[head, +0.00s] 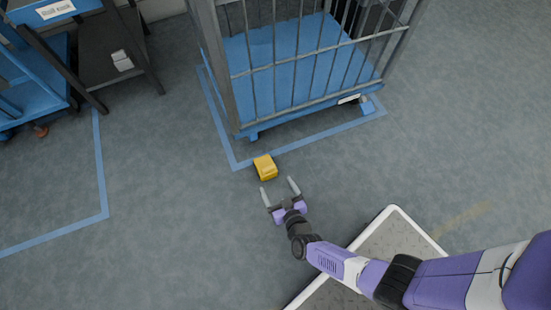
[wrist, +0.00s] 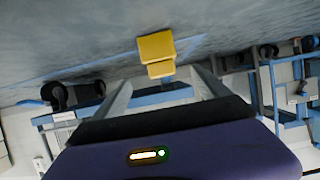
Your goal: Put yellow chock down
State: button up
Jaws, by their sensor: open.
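The yellow chock (head: 265,167) rests on the grey floor beside the blue floor line, in front of the blue cage trolley (head: 300,62). In the head view my gripper (head: 280,184) is open, its two fingers pointing at the chock with a small gap between. Nothing is between the fingers. In the wrist view the yellow chock (wrist: 157,50) lies ahead of the open gripper fingers (wrist: 163,88), apart from them.
The cage trolley with grey bars stands within a blue line outline (head: 232,150). A dark shelf or cart (head: 110,55) and a blue trolley (head: 35,80) stand at upper left. The floor at left is clear.

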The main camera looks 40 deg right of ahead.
jog(key=s+a+r+n+t+y, duration=0.1)
jog(key=s+a+r+t+y, duration=0.2)
jog(key=s+r, duration=1.15)
jog(key=s+r+n, duration=0.1)
jog(key=s+r, duration=0.2)
jog(key=r, duration=1.1)
jog(key=s+r+n+g+y, duration=0.1)
jog(key=s+r, duration=0.3)
jog(key=r, duration=1)
jog(key=shift+d+r+n, duration=0.2)
jog(key=shift+d+n, duration=0.05)
jog(key=shift+n, duration=0.05)
